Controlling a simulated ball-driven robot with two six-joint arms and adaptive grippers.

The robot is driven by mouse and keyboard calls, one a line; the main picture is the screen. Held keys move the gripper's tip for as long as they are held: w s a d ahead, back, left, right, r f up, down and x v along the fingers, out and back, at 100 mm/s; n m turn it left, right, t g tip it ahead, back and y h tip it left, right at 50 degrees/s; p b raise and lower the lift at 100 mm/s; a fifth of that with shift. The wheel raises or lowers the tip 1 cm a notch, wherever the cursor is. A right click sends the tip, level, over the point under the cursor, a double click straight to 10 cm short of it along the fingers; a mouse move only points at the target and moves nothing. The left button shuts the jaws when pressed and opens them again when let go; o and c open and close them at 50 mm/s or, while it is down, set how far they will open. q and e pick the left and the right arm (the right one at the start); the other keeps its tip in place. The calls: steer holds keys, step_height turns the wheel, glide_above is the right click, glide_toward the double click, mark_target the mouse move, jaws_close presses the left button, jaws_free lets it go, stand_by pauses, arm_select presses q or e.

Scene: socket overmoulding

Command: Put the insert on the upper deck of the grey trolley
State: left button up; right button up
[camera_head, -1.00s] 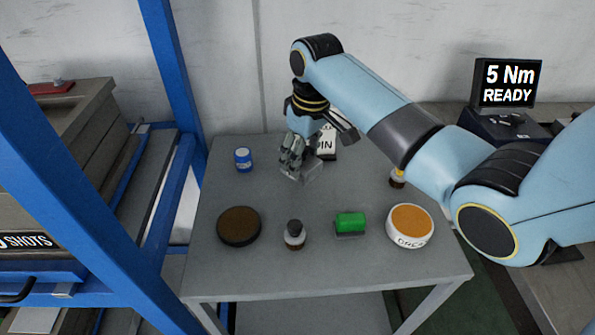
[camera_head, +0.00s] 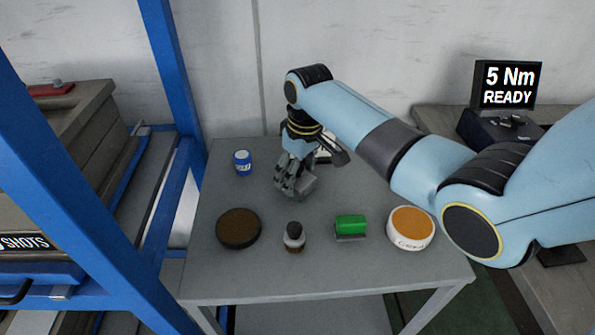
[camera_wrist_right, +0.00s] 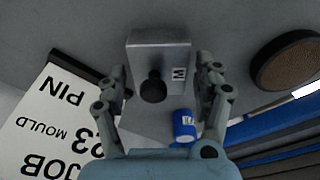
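The insert (camera_head: 304,187) is a grey metal block. I cannot tell whether the insert's underside touches the surface. The grey trolley's upper deck (camera_head: 335,268) is flat and lies below the gripper. My left gripper is not in view.
On the deck stand a blue jar (camera_head: 242,162), a dark brown disc (camera_head: 238,228), a small dark-capped bottle (camera_head: 293,237), a green-topped block (camera_head: 350,226) and an orange-topped white tub (camera_head: 410,229). A "PIN" card (camera_wrist_right: 62,120) lies behind the gripper. A blue frame (camera_head: 172,75) rises at left.

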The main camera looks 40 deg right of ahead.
mark_target(303, 181)
steer(key=shift+o, duration=0.5)
steer(key=shift+r, duration=0.1)
steer(key=shift+r, duration=0.3)
step_height(303, 181, up, 12)
steer(key=s+p, duration=0.1)
steer(key=shift+s+d+f, duration=0.15)
steer(key=shift+s+f, duration=0.05)
steer(key=shift+f, duration=0.05)
steer(key=shift+s+f, duration=0.1)
